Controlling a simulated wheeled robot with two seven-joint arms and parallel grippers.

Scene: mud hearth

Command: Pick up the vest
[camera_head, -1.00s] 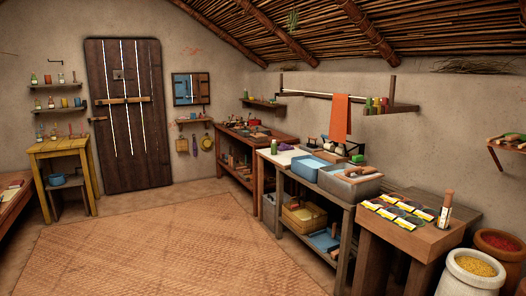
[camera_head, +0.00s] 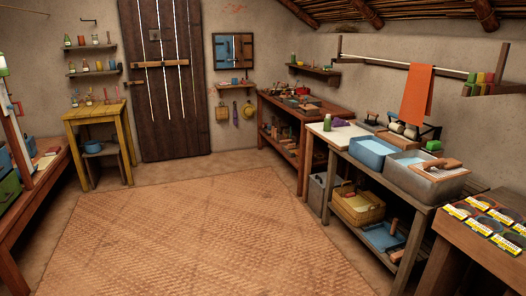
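I cannot make out a piece that is surely a vest. An orange cloth (camera_head: 416,94) hangs over the wall rod on the right, above the wash bench. A small purple cloth (camera_head: 338,122) lies on the white-topped part of that bench. Neither of my grippers shows in the head view.
A large woven mat (camera_head: 190,235) covers the open floor. The wash bench with blue basin (camera_head: 371,153) and grey tub (camera_head: 424,180) lines the right side. A yellow table (camera_head: 95,115) stands left of the wooden door (camera_head: 165,80). A low wooden bench (camera_head: 40,205) edges the left.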

